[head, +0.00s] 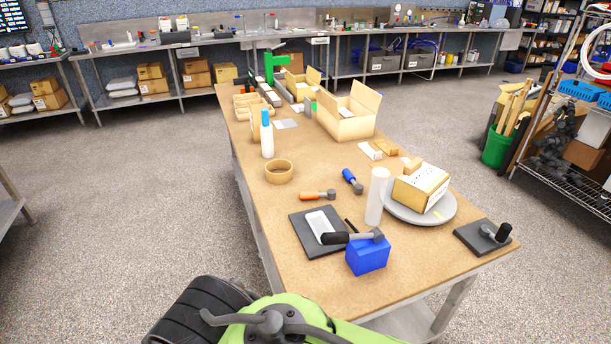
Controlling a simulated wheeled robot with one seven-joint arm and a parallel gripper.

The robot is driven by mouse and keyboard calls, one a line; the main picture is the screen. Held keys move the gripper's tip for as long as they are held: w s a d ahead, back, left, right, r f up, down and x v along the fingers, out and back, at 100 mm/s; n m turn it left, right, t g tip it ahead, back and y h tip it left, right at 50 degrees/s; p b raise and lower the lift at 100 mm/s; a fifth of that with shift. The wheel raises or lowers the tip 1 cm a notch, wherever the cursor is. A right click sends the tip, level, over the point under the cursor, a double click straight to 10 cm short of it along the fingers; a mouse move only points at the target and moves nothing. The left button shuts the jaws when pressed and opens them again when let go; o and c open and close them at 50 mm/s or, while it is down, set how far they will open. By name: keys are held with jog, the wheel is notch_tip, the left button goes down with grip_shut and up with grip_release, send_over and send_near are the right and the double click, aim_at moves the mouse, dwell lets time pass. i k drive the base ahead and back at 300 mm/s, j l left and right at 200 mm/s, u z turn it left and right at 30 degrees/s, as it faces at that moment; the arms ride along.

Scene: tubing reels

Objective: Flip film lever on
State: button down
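Two lever-like things stand at the near end of the wooden workbench (300,240). One is a blue block (368,257) topped by a grey metal arm with a black handle (348,238) pointing left, roughly level. The other is a dark base plate (482,238) at the right edge, with a short metal lever and black grip (503,232) tilted up to the right. Neither has a readable label, so I cannot tell which is the film lever. A white film roll (376,197) stands upright beside a grey turntable (433,210) carrying a box (420,187). My gripper is not visible.
A black plate with a white tray (320,228), an orange-handled tool (318,195), a blue-handled tool (352,181) and a tape roll (279,171) lie nearby. A white bottle (267,135) and an open carton (347,113) stand farther back. My green-and-black arm fills the bottom. Floor is clear on the left.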

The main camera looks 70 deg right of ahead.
aim_at(350, 178)
jog(key=i+z, duration=0.35)
jog(key=i+j+z, duration=0.15)
jog(key=i+z, duration=0.2)
jog(key=i, duration=0.2)
jog(key=i+j+z, duration=0.35)
jog(key=i+z, duration=0.4)
jog(key=i, duration=0.15)
jog(key=i+j+z, duration=0.1)
jog(key=i+z, duration=0.25)
jog(key=i, duration=0.15)
jog(key=i+l+z, duration=0.2)
jog(key=i+l, duration=0.2)
jog(key=i, duration=0.25)
